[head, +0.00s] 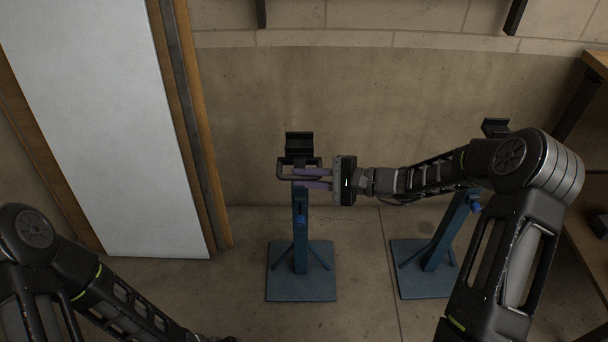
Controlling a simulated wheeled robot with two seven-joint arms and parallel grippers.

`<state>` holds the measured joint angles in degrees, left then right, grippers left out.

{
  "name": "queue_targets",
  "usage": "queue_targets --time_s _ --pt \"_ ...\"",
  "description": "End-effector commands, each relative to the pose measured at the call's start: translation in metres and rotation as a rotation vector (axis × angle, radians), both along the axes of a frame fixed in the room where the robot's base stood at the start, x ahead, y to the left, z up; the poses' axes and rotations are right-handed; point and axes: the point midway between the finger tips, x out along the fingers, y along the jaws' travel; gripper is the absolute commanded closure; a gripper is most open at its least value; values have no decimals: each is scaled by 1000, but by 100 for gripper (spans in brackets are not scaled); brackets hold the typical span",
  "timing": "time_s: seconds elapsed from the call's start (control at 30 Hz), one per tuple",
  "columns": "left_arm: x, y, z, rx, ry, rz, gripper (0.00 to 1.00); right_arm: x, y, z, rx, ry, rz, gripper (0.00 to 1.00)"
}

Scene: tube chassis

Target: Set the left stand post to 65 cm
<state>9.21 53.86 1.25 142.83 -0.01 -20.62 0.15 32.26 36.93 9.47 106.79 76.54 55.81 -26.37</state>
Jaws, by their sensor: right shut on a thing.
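The left stand has a blue square base (286,287) on the floor and an upright blue post (300,250). A small bright blue knob (301,220) sits on the post's front. At its top are a black cradle (299,142) and a dark handle loop (284,177). My right gripper (312,179) reaches in from the right, its purple fingers shut on the handle just below the cradle. The fingers partly hide the handle and post top. No height marking is readable.
A second blue stand (433,245) stands to the right, partly behind my right arm. A wood-framed white panel (105,120) leans at the left by the concrete wall (380,110). Wooden shelving (597,62) is at the right edge. Floor between the stands is clear.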

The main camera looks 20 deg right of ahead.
Motion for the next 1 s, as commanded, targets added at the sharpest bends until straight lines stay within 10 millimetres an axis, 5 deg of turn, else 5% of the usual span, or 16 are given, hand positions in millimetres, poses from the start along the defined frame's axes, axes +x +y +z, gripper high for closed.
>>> queue_targets --time_s 0.3,0.33,0.57,1.0 --pt "1 1 -2 2 -3 2 54 -1 -1 -9 -5 13 -4 100" --pt "1 1 -3 1 -2 2 54 -1 -1 -9 -5 13 -5 84" --pt "1 1 -3 1 -2 2 54 -1 -1 -8 -5 10 -5 65" --pt "1 0 1 0 -1 0 54 -6 -10 -2 -4 4 -3 64"
